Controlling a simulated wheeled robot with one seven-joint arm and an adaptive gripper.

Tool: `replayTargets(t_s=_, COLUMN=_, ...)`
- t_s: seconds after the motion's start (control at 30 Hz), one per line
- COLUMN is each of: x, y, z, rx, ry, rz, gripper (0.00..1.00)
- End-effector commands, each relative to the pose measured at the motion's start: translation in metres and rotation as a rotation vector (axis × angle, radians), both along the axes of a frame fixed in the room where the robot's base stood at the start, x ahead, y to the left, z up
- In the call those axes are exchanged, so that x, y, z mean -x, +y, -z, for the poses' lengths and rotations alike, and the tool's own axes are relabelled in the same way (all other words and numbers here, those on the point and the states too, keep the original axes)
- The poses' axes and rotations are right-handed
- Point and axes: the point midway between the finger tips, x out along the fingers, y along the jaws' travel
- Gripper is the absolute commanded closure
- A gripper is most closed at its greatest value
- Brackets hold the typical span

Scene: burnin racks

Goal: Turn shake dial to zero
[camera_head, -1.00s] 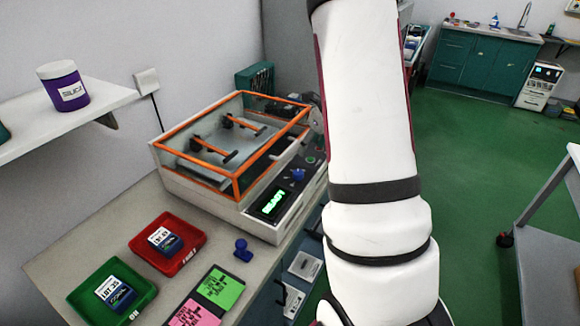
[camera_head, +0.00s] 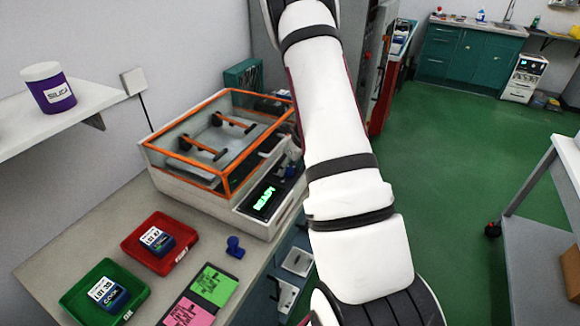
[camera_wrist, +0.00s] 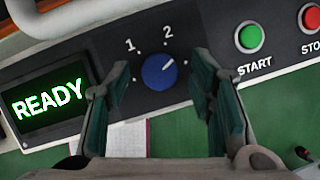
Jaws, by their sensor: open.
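The blue shake dial (camera_wrist: 159,72) sits on the dark control panel (camera_wrist: 95,52) in the wrist view. Its white mark points up and right, to the right of the printed 2; the 1 is at its upper left. My gripper (camera_wrist: 163,64) is open, with one finger to each side of the dial and clear gaps between. Whether the fingertips are level with the dial is hard to tell. In the head view the shaker (camera_head: 205,190), with an orange-framed clear lid, stands on the bench; my arm hides my gripper there.
A lit READY screen (camera_wrist: 45,105) is left of the dial. The green START button (camera_wrist: 250,37) and red STOP button (camera_wrist: 311,17) are to its right. A red tray (camera_head: 128,243), a green tray (camera_head: 75,296) and a small blue object (camera_head: 235,247) lie on the bench.

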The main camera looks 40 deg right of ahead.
Motion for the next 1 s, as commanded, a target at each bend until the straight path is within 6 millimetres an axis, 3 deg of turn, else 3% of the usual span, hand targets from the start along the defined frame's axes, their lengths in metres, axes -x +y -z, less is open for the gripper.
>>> replayTargets(t_s=0.37, x=-0.0020, y=0.0001, z=0.0045, rx=0.000, ry=0.000, rz=0.000, gripper=0.53)
replayTargets(t_s=0.57, x=-0.0018, y=0.0002, z=0.0044, rx=0.000, ry=0.000, rz=0.000, gripper=0.98)
replayTargets(t_s=1.0, x=-0.0027, y=-0.0009, z=0.0056, rx=0.000, ry=0.000, rz=-0.073, gripper=0.98)
